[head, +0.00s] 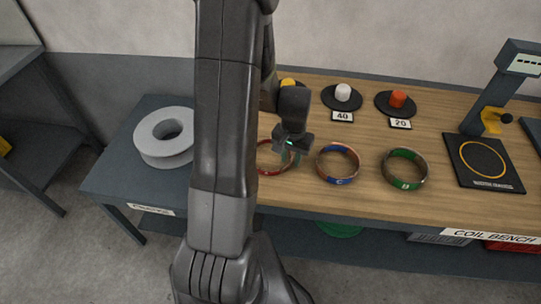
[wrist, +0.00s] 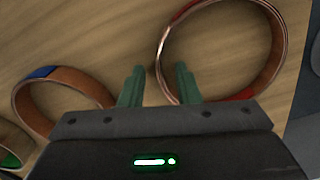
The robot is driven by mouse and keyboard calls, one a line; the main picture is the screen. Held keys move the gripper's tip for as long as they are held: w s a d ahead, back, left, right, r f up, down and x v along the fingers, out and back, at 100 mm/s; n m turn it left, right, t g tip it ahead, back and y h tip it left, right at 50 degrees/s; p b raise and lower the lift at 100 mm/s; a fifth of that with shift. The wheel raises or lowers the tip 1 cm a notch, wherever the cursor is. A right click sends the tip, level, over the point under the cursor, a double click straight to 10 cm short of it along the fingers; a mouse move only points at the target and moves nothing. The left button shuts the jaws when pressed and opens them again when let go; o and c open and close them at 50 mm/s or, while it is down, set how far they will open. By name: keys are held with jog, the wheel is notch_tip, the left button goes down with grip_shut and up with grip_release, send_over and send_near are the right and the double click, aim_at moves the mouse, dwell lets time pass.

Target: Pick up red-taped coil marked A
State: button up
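The red-taped coil (head: 272,172) is a copper ring lying on the wooden bench, partly hidden by my arm and gripper in the head view. In the wrist view the red-taped coil (wrist: 276,58) fills the upper right, with red tape at its top and bottom. My gripper (head: 289,155) is over the coil's right side. In the wrist view my gripper (wrist: 158,82) is open, its two green fingers apart. The near-left wall of the ring shows between the fingers, one finger appearing inside the ring and one outside. I cannot tell whether they touch it. No letter A is readable.
A blue-taped coil (head: 338,179) and a green-taped coil (head: 404,185) lie to the right. Behind stand black discs with a white (head: 343,92) and an orange (head: 398,99) knob. A black stand (head: 461,168) is at far right, a grey spool (head: 152,151) at left.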

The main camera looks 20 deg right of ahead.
grip_shut()
jog(key=shift+r, duration=0.15)
